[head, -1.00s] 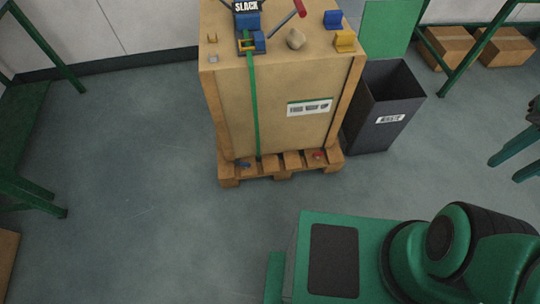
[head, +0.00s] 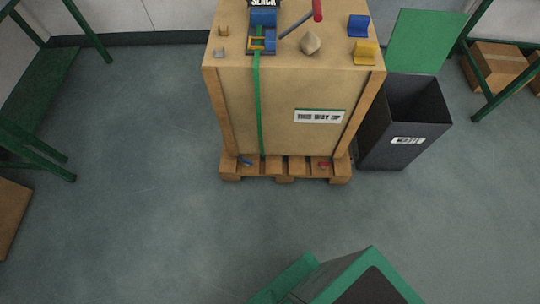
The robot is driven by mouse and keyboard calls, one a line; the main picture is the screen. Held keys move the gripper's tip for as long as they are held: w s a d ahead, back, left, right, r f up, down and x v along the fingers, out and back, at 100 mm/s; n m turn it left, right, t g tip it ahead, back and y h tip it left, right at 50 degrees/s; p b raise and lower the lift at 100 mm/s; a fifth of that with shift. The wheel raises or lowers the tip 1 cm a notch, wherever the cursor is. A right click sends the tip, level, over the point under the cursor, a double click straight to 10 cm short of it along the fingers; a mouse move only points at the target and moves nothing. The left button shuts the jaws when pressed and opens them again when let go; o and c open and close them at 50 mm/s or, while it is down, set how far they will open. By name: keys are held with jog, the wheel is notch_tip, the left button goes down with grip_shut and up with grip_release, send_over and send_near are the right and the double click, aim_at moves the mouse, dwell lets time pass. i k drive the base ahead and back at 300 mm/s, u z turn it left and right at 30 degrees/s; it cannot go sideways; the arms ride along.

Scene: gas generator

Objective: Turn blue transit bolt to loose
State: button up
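A small blue part (head: 245,162), which looks like the blue transit bolt, sits low on the front left of the wooden pallet (head: 286,168). It is too small to tell whether it is tight or loose. A small red part (head: 324,164) sits on the pallet's front right. A wooden crate (head: 232,110) stands on the pallet. My gripper is out of view.
On the crate are a blue ratchet (head: 263,20) with a green strap (head: 259,105), a red-ended lever (head: 317,10), and blue (head: 359,26) and yellow (head: 366,52) blocks. A dark waste bin (head: 383,145) stands close at right. Floor in front is clear.

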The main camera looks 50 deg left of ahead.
aim_at(248, 162)
jog(key=k, duration=0.95)
jog(key=u, duration=1.7)
jog(key=i, duration=1)
